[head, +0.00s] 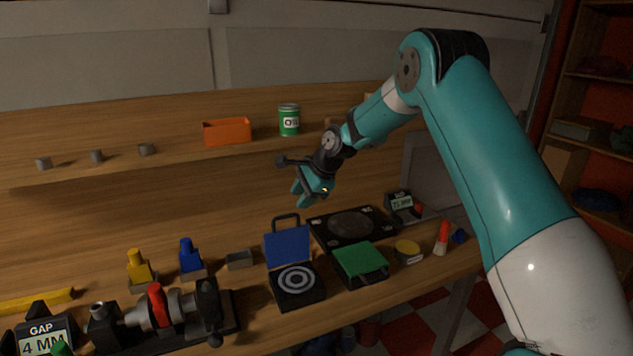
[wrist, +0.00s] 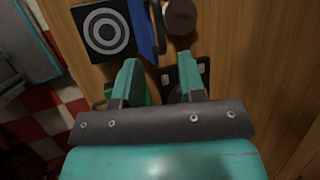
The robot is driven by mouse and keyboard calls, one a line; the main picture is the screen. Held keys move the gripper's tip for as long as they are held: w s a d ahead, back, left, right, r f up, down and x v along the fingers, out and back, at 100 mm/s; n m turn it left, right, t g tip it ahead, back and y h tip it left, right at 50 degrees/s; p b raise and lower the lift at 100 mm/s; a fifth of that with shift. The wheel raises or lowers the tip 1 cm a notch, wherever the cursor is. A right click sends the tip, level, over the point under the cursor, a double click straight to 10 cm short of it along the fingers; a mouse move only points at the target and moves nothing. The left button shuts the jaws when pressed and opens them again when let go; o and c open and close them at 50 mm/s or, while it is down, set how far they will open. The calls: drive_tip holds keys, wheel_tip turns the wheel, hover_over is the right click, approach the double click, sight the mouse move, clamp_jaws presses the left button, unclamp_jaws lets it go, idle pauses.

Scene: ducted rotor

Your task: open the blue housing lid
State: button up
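The blue housing lid (head: 287,246) stands raised at the back edge of its black housing (head: 300,296), with a dark handle at its top. The housing is open and shows a disc of pale and dark rings. In the wrist view, the blue lid (wrist: 143,26) is seen nearly edge-on beside the ringed housing (wrist: 82,48). My gripper (head: 301,196) is above and behind the lid, apart from it. In the wrist view, my gripper (wrist: 158,72) has its two fingers spread with nothing held between them.
A green-lidded housing (head: 361,263) lies right of the blue one, in front of a flat black plate (head: 330,226). An orange bin (head: 228,131) and green can (head: 289,120) sit on the shelf.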

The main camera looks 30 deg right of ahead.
drive_tip(key=b+v, duration=0.1)
drive_tip(key=v, duration=0.7)
drive_tip(key=shift+r, duration=0.15)
drive_tip(key=shift+s, duration=0.1)
drive_tip(key=s+a+r+n+g, duration=0.1)
drive_tip(key=s+a+r+n, duration=0.1)
drive_tip(key=s+a+n, duration=0.4)
drive_tip(key=s+a+r+n+g, duration=0.1)
drive_tip(key=s+a+r+n, duration=0.2)
drive_tip(key=s+a+n, duration=0.35)
drive_tip(key=s+a+f+n+g, duration=0.1)
drive_tip(key=s+a+n, duration=0.2)
drive_tip(key=s, duration=1)
drive_tip(key=s+a+f+n+g, duration=0.1)
drive_tip(key=s+a+n, duration=0.2)
drive_tip(key=s+n, duration=0.6)
drive_tip(key=s, duration=0.4)
drive_tip(key=shift+g, duration=0.4)
drive_tip(key=shift+w+f, duration=0.1)
drive_tip(key=shift+f, duration=0.05)
